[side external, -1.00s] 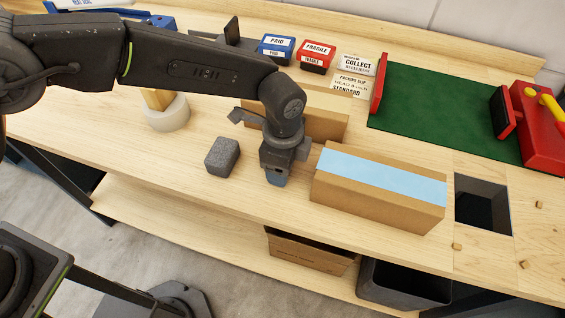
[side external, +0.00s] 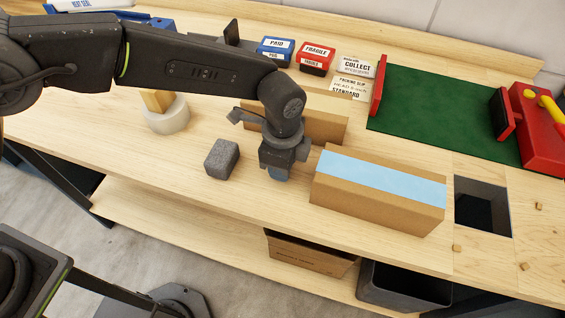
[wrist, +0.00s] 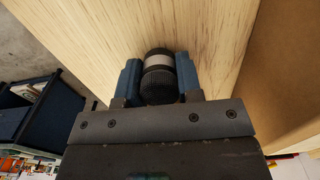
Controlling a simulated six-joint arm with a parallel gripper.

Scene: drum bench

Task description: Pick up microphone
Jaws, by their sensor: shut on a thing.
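A dark, ridged, rounded object with a pale silver band, which looks like the microphone (wrist: 158,86), sits between the two blue finger pads of my gripper (wrist: 157,72) in the wrist view. The pads press against it from both sides. In the side view my gripper (side external: 279,175) points down near the bench's front edge, between a grey block and a long carton. The microphone is hidden there by the fingers. I cannot tell from the side view whether it is clear of the bench.
The grey foam-like block (side external: 222,158) stands just left of my gripper. The brown carton with a light-blue strip (side external: 378,191) is close on the right. Another carton (side external: 325,125) is behind. A tape roll (side external: 167,117) stands at left, and a square opening (side external: 483,207) lies at right.

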